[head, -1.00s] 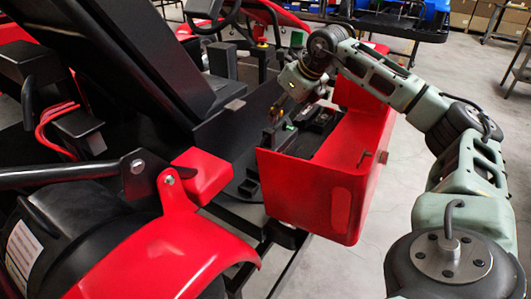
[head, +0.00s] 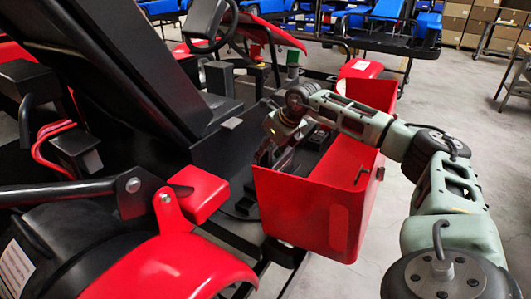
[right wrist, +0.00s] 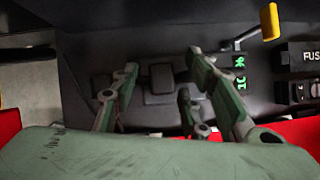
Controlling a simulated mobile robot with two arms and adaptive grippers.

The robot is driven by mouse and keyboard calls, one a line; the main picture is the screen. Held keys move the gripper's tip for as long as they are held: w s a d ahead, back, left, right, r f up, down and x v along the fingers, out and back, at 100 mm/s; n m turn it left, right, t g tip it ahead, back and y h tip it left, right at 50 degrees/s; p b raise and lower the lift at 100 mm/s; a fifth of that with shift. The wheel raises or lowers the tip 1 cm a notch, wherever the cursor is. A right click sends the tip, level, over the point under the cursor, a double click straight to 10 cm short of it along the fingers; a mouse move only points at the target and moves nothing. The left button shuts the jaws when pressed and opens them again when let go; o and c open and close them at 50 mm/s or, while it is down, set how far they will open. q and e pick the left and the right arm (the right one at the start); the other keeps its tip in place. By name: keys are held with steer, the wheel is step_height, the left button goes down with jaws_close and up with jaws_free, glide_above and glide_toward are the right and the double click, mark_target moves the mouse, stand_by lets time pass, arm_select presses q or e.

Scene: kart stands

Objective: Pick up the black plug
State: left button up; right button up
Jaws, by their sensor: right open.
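A small dark block (right wrist: 160,80), which looks like the black plug, stands on a dark panel in the right wrist view. It lies between the spread fingers of my right gripper (right wrist: 163,66), apart from them. I cannot make the plug out for certain in the head view. There, my right gripper (head: 268,156) points down at the inner left side of the red box on the kart. It is open and holds nothing. My left gripper is not in view.
The red box (head: 305,215) has upright walls close to my right gripper. The black seat (head: 120,75) and steering wheel (head: 210,35) stand to its left and behind. In the wrist view, a yellow-handled lever (right wrist: 269,22) and green-marked switches (right wrist: 239,72) are at the right.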

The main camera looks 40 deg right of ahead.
steer(key=shift+c, duration=0.5)
jaws_close()
steer(key=shift+w+r, duration=0.1)
steer(key=shift+r, duration=0.3)
steer(key=w+d+r, duration=0.5)
steer(key=d+r, duration=0.5)
steer(key=shift+w+r+b, duration=0.15)
steer(key=shift+w+b, duration=0.1)
steer(key=shift+b, duration=0.1)
